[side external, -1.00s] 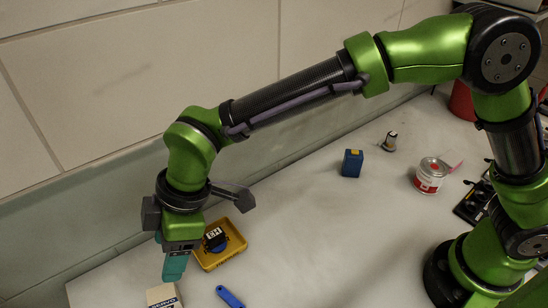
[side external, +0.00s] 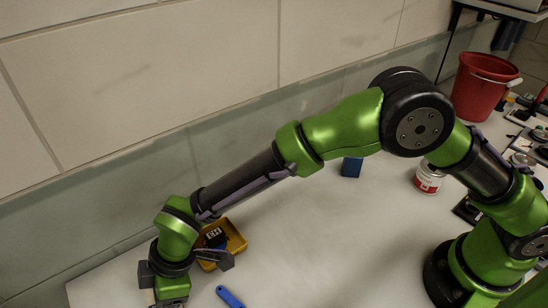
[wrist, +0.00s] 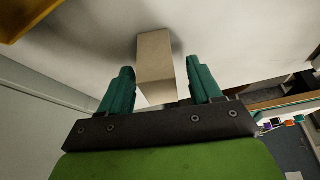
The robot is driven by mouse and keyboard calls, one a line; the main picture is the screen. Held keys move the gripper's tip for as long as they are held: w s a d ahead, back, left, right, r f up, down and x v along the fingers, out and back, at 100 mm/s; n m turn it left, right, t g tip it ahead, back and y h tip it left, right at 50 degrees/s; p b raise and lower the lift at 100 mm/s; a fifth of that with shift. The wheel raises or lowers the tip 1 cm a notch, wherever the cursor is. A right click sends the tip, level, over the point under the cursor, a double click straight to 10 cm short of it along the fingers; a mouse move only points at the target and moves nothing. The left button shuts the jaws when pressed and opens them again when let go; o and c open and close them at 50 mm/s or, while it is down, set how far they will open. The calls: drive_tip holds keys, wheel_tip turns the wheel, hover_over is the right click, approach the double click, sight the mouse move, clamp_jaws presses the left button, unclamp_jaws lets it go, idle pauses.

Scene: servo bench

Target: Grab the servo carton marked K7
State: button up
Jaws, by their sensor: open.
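A beige carton (wrist: 156,60) stands between the two teal fingers of my gripper (wrist: 160,72) in the wrist view. No K7 marking shows on the faces in view. In the side view my gripper (side external: 172,288) is low at the bottom left edge, its fingertips out of frame. Only a pale sliver of the carton (side external: 149,297) shows there, the rest hidden behind my gripper.
A yellow tray (side external: 237,240) holding a dark item with a white label (side external: 215,234) is close beside my wrist. A blue tool (side external: 230,297) lies to the right. A blue box (side external: 351,167), a white-and-red can (side external: 428,180) and a red bucket (side external: 483,88) are farther off. The middle bench is clear.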

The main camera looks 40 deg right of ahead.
drive_tip(key=c, duration=1)
drive_tip(key=shift+c, duration=0.2)
drive_tip(key=shift+r, duration=0.1)
